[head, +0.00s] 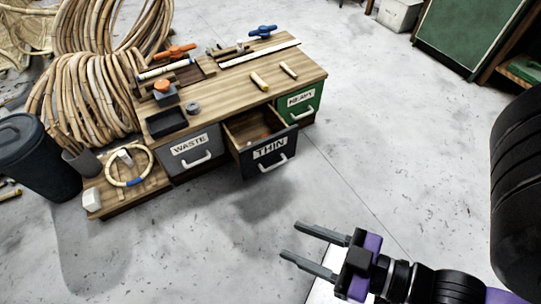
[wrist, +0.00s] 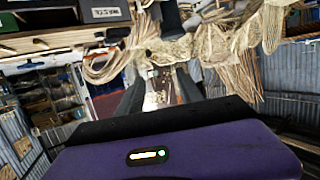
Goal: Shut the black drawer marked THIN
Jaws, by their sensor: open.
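The black drawer marked THIN (head: 268,151) is pulled out from the wooden workbench (head: 235,90) in the head view. It sits between the grey WASTE drawer (head: 192,147) and the green HEAVY drawer (head: 302,100), which both look shut. The THIN drawer's pale bar handle (head: 274,164) is on its front, and a small reddish thing lies inside. My gripper (head: 289,240) is open and empty, in front of the bench and apart from the drawer, its fingers pointing left. The wrist view looks tilted and shows the WASTE label (wrist: 106,12) at the top.
Rattan coils (head: 82,95) stand behind and left of the bench. A dark bin (head: 38,160) and a low wooden step (head: 125,190) with a ring on it stand at the left. Tools and short rods lie on the benchtop. The floor before the drawer is clear.

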